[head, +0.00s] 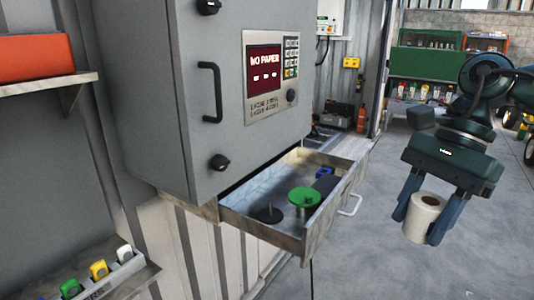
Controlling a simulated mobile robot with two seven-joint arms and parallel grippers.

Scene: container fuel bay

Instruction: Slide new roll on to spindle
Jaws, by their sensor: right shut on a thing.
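A white paper roll (421,219) is held between the two blue fingers of my right gripper (426,215), to the right of the open drawer (318,240) and apart from it. The roll's end with its core hole faces up. Inside the drawer are a green disc with a thin upright pin (304,197) and a dark disc with a short upright pin (269,214). I cannot tell which of these is the spindle for the roll. Nothing white sits on either pin. My left gripper does not show.
The drawer extends from a grey cabinet (160,90) whose red screen (265,61) reads "NO PAPER". The drawer has a pale handle (350,206) and a small blue part (325,172) inside. Shelves stand at left. Open floor (380,265) lies below the roll.

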